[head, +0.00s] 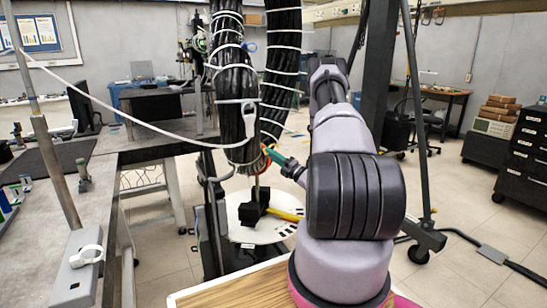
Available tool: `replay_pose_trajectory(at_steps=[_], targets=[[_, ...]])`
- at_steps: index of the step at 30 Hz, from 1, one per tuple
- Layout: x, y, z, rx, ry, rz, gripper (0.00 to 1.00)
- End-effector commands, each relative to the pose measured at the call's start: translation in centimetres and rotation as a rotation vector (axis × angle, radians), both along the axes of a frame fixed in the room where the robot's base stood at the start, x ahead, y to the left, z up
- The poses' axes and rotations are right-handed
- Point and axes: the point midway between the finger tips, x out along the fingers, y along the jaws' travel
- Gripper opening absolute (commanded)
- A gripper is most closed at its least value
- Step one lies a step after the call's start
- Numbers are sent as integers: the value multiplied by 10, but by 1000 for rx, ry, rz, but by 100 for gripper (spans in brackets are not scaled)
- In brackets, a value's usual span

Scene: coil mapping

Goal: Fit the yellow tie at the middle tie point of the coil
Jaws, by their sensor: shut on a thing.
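The coil (235,80) is a thick black cable bundle hanging in a loop, bound with several white ties. Its second run (283,60) hangs just to the right. A white tie with a larger head (248,118) sits low on the left run. My arm rises from the bottom right and passes right of the coil. Coloured wire ends and a teal rod-like piece (275,155) show at the coil's lower end. A yellow bar-shaped thing (286,214) lies below; I cannot tell whether it is the yellow tie.
A white round plate (245,234) with a black block (252,211) is below the coil. A grey bench (100,190) fills the left. A white cable (120,112) spans from the left to the coil. Dark drawers (520,165) stand right. A dark post (374,75) rises behind my arm.

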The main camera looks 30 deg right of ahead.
Motion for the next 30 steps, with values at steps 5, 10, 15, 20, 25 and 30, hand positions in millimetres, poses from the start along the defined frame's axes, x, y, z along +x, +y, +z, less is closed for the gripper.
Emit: replay_pose_trajectory(at_steps=[5, 10, 15, 20, 25, 30], targets=[[16, 8, 6, -3, -2, 2, 0], [25, 11, 9, -2, 0, -1, 0], [25, 11, 9, -2, 0, 0, 0], [27, 12, 10, -2, -1, 0, 0], [33, 15, 12, -3, -1, 0, 0], [38, 18, 14, -3, -1, 1, 0]])
